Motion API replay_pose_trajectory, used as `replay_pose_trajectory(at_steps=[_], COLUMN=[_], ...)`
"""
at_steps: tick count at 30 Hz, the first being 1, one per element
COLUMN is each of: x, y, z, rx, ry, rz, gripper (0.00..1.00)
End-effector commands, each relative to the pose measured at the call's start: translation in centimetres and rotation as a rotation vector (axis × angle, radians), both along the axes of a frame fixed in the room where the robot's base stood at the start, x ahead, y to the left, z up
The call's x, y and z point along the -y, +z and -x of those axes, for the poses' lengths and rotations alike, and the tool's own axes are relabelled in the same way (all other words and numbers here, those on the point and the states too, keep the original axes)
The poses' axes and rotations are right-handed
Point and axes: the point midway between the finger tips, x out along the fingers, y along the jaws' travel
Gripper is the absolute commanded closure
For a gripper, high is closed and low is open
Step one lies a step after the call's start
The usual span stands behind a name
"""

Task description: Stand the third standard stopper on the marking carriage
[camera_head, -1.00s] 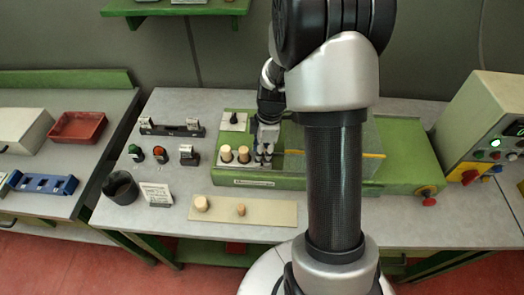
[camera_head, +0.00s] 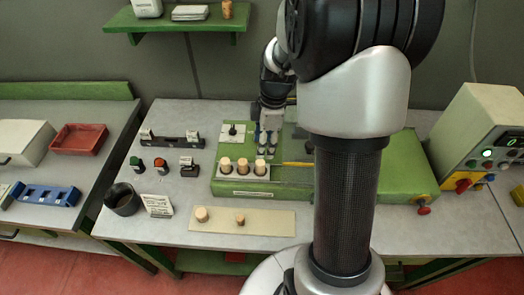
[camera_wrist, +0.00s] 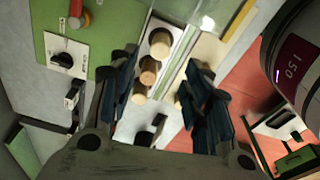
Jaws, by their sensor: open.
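Three pale cork stoppers stand upright in a row on the light carriage plate (camera_head: 233,174) at the left of the green machine: the left stopper (camera_head: 225,164), the middle stopper (camera_head: 242,166) and the right stopper (camera_head: 260,168). My gripper (camera_head: 267,145) is open and empty, just behind and above the right stopper, apart from it in the head view. In the wrist view, a row of stoppers (camera_wrist: 148,72) shows between the spread fingers of my gripper (camera_wrist: 162,60). The carriage plate is partly hidden there.
A dark cup (camera_head: 122,199) and a white card (camera_head: 157,205) stand at left. A control box (camera_head: 485,135) stands at right. My arm hides the machine's middle.

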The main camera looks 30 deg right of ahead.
Motion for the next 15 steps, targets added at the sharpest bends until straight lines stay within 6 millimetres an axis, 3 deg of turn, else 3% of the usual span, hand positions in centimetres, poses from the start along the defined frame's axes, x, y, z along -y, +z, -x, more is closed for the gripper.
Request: replay_pose_trajectory(at_steps=[8,11,15], x=[-0.2,-1.8,-5.5], y=[3.2,5.5,10.1], z=[0.4,1.3,4.3], rx=[0.006,0.024,0.071], ry=[-0.022,-0.100,-0.305], rz=[0.005,0.017,0.029], gripper=[0.55,0.55,0.55])
